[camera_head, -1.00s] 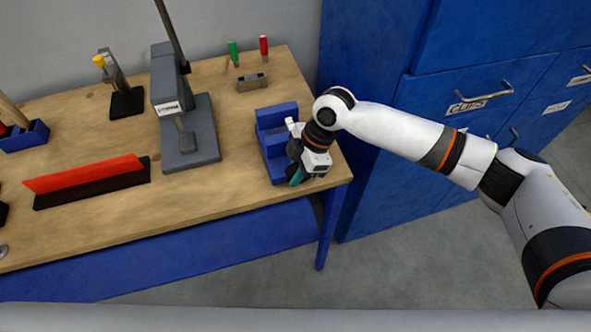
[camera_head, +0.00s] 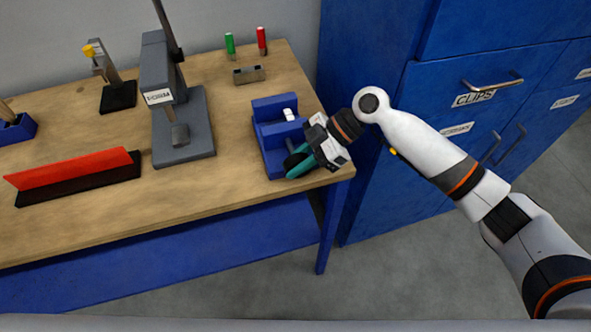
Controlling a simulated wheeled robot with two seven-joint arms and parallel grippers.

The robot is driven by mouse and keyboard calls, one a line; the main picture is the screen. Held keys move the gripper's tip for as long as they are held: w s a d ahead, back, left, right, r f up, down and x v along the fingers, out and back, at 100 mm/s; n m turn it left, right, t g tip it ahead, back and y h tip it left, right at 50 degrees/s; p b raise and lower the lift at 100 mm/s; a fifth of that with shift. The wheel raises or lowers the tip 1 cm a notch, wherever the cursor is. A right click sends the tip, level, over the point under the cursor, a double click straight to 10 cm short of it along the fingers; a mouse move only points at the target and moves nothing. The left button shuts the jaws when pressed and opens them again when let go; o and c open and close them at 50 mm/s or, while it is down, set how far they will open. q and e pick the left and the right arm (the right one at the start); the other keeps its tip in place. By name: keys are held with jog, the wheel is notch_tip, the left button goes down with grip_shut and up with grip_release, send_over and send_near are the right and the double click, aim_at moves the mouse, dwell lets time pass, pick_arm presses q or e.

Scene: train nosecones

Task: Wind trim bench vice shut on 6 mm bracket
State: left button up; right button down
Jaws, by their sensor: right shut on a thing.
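The blue bench vice (camera_head: 265,142) stands at the right end of the wooden bench. A small white piece (camera_head: 289,114) shows between its jaws; it looks like the bracket, but its fit against the jaws is too small to tell. My right gripper (camera_head: 299,164) is at the front of the vice, low by the bench edge, with teal fingers. It is shut on the vice handle (camera_head: 294,161), a dark part mostly hidden by the gripper. My left gripper is not in view.
A grey press (camera_head: 195,130) stands left of the vice. A red strip on a black base (camera_head: 80,180) lies farther left. A grey block (camera_head: 248,75) and green and red tools (camera_head: 262,40) are behind. Blue cabinets (camera_head: 440,70) stand to the right.

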jog(key=shift+y+b, duration=0.6)
jog(key=shift+b, duration=0.25)
jog(key=shift+r, duration=0.1)
jog(key=c, duration=1.3)
grip_release()
jog(key=shift+d, duration=0.1)
jog(key=shift+w, duration=0.1)
jog(key=b+v, duration=0.3)
jog(key=v, duration=0.9)
jog(key=shift+w, duration=0.1)
